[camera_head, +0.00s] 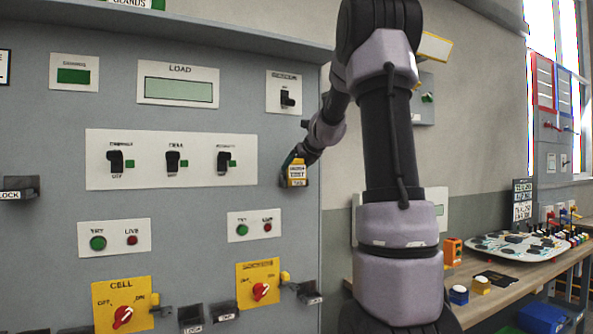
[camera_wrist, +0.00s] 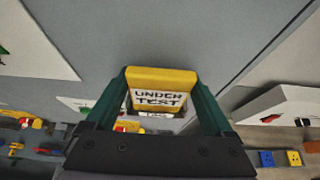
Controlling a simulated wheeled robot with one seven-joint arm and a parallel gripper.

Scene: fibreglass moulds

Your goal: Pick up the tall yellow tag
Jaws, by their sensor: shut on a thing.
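The tall yellow tag (camera_head: 298,176) is held in front of the grey panel near its right edge. In the wrist view the tag (camera_wrist: 160,77) sits between the two green fingers and shows a white face reading "UNDER TEST". My gripper (camera_head: 294,164) is shut on the tag; its fingers (camera_wrist: 162,95) lie along the tag's left and right sides.
The grey control panel (camera_head: 200,210) carries switches, buttons and two yellow rotary-switch plates, CELL (camera_head: 122,304) and another (camera_head: 258,283). At right, a wooden bench (camera_head: 490,305) holds a white board (camera_head: 515,247), an orange block (camera_head: 453,252) and small blue and yellow blocks.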

